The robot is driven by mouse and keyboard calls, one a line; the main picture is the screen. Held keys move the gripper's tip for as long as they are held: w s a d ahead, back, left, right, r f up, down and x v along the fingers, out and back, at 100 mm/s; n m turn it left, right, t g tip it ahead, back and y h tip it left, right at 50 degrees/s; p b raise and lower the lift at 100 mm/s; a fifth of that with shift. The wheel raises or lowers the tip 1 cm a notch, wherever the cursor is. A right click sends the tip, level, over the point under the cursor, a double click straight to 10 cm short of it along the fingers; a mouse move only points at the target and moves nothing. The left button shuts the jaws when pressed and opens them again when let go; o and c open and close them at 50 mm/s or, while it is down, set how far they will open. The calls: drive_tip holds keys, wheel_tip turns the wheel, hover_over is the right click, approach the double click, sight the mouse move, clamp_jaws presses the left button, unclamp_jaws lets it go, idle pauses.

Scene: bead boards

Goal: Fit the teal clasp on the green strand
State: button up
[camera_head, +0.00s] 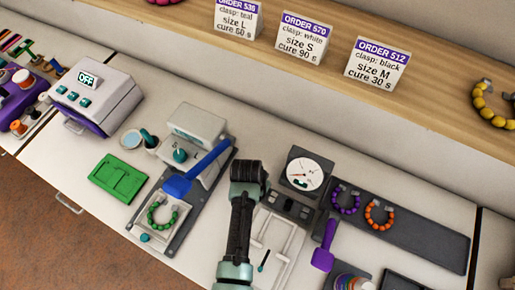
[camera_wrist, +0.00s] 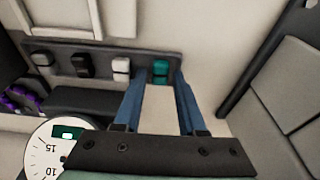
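The teal clasp (camera_wrist: 161,72) sits at the end of a dark clasp rack (camera_wrist: 109,49) in the wrist view. My gripper (camera_wrist: 162,80) is open, with one blue finger on each side of the teal clasp. Whether the fingers touch it, I cannot tell. In the head view my arm (camera_head: 247,190) hides the fingertips and the clasp. The green strand (camera_head: 154,224) lies in an open loop on the bed of a press with a blue lever (camera_head: 196,171), left of my arm.
Black and white clasps (camera_wrist: 121,69) share the rack. A dial gauge (camera_head: 304,174) stands behind it. Purple (camera_head: 346,208) and orange (camera_head: 379,228) strands lie on a dark board to the right. A green tray (camera_head: 118,178) is at left. Order cards (camera_head: 304,32) stand on the shelf.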

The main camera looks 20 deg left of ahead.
drive_tip(key=shift+c, duration=0.2)
clamp_jaws()
drive_tip(key=shift+r, duration=0.15)
